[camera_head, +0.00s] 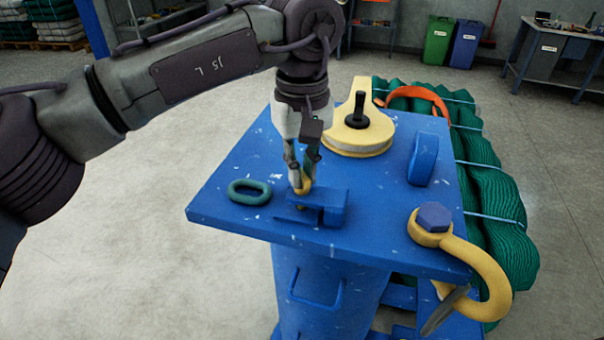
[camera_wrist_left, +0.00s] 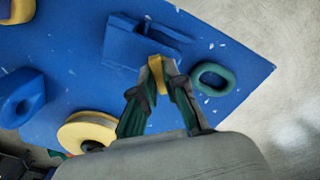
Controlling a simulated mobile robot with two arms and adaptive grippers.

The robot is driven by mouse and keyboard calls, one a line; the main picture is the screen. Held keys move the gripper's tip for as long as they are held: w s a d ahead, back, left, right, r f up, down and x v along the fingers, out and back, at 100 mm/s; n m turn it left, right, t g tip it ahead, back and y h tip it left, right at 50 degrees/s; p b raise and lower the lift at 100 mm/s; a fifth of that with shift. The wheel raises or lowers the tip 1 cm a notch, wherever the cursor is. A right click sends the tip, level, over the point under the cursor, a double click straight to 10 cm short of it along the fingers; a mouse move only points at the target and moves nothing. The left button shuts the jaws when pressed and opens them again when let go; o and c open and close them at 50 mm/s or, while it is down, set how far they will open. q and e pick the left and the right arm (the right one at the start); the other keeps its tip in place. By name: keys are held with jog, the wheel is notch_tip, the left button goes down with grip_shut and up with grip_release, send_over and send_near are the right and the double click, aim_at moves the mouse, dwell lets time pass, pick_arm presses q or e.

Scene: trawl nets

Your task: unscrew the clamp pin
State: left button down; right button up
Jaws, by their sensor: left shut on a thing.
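My left gripper (camera_head: 302,187) reaches down from above and is shut on a small yellow piece, seemingly the clamp pin (camera_wrist_left: 156,72), at the blue clamp (camera_head: 333,205) on the blue stand's top (camera_head: 235,150). In the left wrist view the fingertips (camera_wrist_left: 160,92) close around the yellow piece at the edge of the clamp (camera_wrist_left: 132,42). The fingers hide part of the pin in the head view, so I cannot tell how deep it sits. My right gripper is not in view.
A green oval link (camera_head: 250,191) lies left of the clamp. A yellow block with a black post (camera_head: 358,134), an upright blue lug (camera_head: 423,159) and a yellow shackle (camera_head: 486,268) with a blue hex head (camera_head: 434,217) surround it. Green netting (camera_head: 492,187) lies beyond the right edge.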

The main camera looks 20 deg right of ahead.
pick_arm(q)
jog(key=n+b, duration=0.2)
jog(key=n, duration=0.4)
jog(key=shift+f, duration=0.1)
jog(key=n+b, duration=0.1)
jog(key=n, duration=0.5)
jog(key=shift+n, duration=0.4)
jog(key=n+b, duration=0.2)
jog(key=n, duration=0.4)
jog(key=shift+f, duration=0.1)
jog(key=n+b, duration=0.2)
jog(key=n, duration=0.5)
jog(key=shift+f+n, duration=0.1)
jog(key=shift+n, duration=0.2)
jog(key=n+b, duration=0.1)
jog(key=n, duration=0.5)
jog(key=shift+s+b, duration=0.1)
jog(key=shift+b, duration=0.2)
jog(key=n+b, duration=0.2)
jog(key=n, duration=0.5)
jog(key=n+b, duration=0.2)
jog(key=n, duration=0.5)
jog(key=n+b, duration=0.1)
jog(key=n, duration=0.4)
jog(key=shift+n, duration=0.3)
